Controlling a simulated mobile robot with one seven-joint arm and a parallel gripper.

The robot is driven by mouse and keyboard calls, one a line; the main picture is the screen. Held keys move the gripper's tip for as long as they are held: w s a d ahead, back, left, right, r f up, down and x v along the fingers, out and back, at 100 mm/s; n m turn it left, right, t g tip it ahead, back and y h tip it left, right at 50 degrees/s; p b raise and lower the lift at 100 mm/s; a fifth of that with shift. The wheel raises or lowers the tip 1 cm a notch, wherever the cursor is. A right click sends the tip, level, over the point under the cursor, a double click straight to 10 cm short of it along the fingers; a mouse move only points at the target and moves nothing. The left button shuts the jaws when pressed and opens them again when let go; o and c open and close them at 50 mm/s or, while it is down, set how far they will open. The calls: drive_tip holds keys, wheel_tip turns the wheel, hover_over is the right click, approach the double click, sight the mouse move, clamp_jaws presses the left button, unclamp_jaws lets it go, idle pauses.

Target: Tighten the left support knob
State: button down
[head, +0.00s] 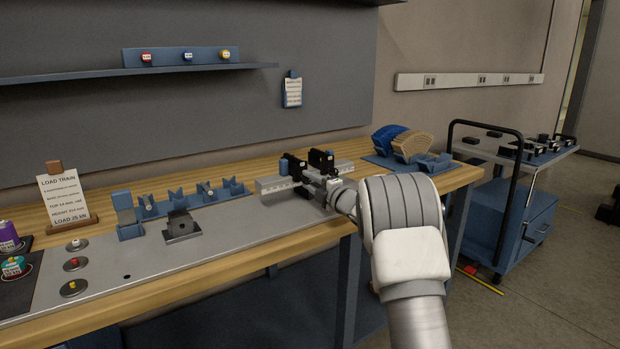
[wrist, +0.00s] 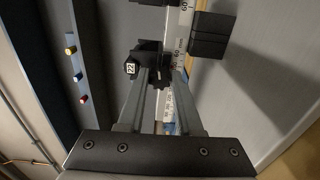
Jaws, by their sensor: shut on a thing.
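The fixture on the bench has a grey rail (head: 270,184) with two black supports, the left support (head: 293,167) and the right support (head: 320,160). My gripper (head: 327,184) reaches in from the front right, close against the fixture. In the wrist view my gripper (wrist: 158,76) has its two fingers closed on a dark knob beside a black support (wrist: 150,55) with a white number label. This appears to be the left support knob; the fingers hide most of it. Another black block (wrist: 208,36) lies further up, beside the scale strip.
A grey plate (head: 220,215) covers the bench front, with a dark block (head: 182,226) and blue holders (head: 170,205) to the left. Blue and tan curved pieces (head: 405,142) stand at the right end. A cart (head: 530,160) stands beyond. A shelf (head: 130,74) runs along the wall.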

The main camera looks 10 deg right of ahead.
drive_tip(key=m+p, duration=0.3)
drive_tip(key=m, duration=0.3)
drive_tip(key=shift+r, duration=0.15)
drive_tip(key=m+p, duration=0.4)
drive_tip(key=m, duration=0.2)
drive_tip(key=shift+m, duration=0.4)
drive_tip(key=m+p, duration=0.3)
drive_tip(key=m, duration=0.3)
drive_tip(key=m+p, duration=0.2)
drive_tip(key=m, duration=0.3)
drive_tip(key=shift+m, duration=0.3)
drive_tip(key=c, duration=0.6)
unclamp_jaws()
